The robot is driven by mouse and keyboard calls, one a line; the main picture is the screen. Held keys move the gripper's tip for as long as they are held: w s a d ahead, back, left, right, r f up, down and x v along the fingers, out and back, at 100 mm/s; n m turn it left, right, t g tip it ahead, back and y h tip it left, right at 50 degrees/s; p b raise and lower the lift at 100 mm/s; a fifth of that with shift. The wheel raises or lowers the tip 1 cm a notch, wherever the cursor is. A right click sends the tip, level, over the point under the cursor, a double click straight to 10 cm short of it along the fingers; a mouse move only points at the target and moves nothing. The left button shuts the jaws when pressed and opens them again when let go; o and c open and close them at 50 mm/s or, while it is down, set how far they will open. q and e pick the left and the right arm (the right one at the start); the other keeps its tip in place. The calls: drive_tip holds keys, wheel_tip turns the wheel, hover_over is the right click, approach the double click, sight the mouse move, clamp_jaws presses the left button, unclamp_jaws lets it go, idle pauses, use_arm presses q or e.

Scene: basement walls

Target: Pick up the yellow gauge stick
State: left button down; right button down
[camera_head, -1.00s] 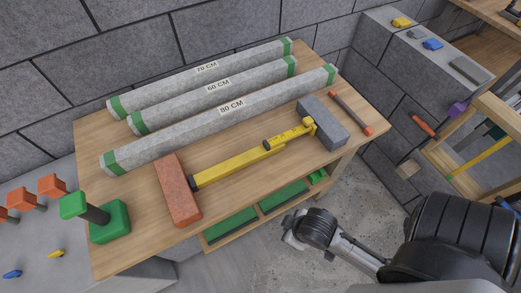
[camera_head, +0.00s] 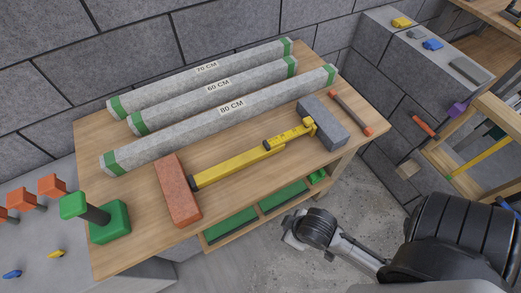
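The yellow gauge stick (camera_head: 238,165) lies on the wooden table, slanting up to the right. It has a thicker yellow body and a thinner marked section. Its left end is at a red brick (camera_head: 177,190) and its right end is at a grey block (camera_head: 323,122); I cannot tell whether it rests on them or only touches them. A black and grey arm of mine comes in at the lower right, over the floor and clear of the table. No gripper fingers can be made out. My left gripper is not in view.
Three grey bars with green ends, labelled 70 (camera_head: 200,75), 60 (camera_head: 215,95) and 80 CM (camera_head: 220,117), lie behind the stick. A red-ended rod (camera_head: 351,112) lies right.

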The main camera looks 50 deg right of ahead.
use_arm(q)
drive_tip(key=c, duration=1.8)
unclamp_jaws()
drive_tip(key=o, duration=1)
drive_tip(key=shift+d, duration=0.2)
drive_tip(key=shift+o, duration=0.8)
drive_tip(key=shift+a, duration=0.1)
